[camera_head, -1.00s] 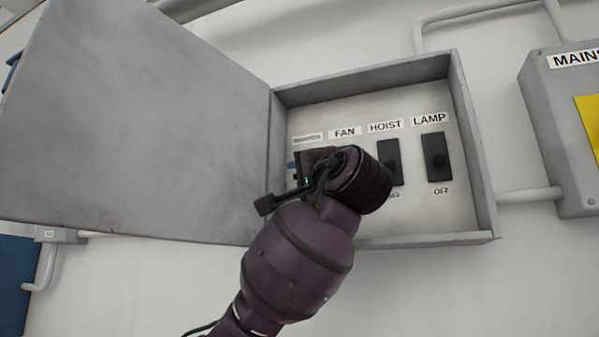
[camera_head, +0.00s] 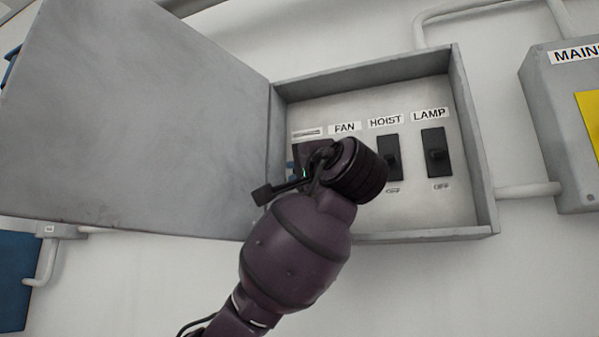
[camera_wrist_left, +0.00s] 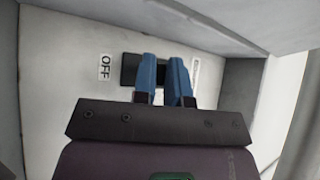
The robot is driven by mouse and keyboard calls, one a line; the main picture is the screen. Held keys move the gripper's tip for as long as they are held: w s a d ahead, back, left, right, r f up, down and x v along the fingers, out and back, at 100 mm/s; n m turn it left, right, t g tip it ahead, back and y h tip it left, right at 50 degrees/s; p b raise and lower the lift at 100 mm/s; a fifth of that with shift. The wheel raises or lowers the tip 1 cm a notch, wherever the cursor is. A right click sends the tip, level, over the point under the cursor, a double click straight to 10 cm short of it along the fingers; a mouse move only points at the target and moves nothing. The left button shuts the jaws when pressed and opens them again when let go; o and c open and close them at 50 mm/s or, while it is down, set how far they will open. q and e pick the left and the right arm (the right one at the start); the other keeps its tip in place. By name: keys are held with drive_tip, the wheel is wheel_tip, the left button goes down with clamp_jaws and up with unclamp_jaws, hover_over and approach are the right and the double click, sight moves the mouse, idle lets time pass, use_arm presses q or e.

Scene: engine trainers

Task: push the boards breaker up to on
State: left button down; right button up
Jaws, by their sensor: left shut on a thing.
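The boards breaker (camera_wrist_left: 129,68) is a black switch at the left end of the row in the open grey box. Its label (camera_head: 307,132) is too blurred to read in the head view, and my wrist covers most of the switch there. In the left wrist view an OFF label (camera_wrist_left: 104,67) lies beside it. My left gripper (camera_wrist_left: 164,70) has blue fingers close together over the breaker, shut on its lever. The fingers hide the lever, so its exact position cannot be told. My right gripper is not in view.
The box door (camera_head: 140,120) stands open at the left. The hoist breaker (camera_head: 389,157) and lamp breaker (camera_head: 436,152) are to the right, and my wrist hides the fan breaker. The box's rim (camera_head: 475,150) surrounds the panel. A mains box (camera_head: 555,120) is farther right.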

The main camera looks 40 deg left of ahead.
use_arm(q)
wheel_tip(320, 180, up, 5)
drive_tip(key=m+g+h+b, duration=0.1)
drive_tip(key=m+h, duration=0.2)
drive_tip(key=m+g+h+b, duration=0.1)
drive_tip(key=m+g+h, duration=0.1)
drive_tip(key=m, duration=0.2)
drive_tip(key=shift+f+h, duration=0.15)
drive_tip(key=shift+h, duration=0.25)
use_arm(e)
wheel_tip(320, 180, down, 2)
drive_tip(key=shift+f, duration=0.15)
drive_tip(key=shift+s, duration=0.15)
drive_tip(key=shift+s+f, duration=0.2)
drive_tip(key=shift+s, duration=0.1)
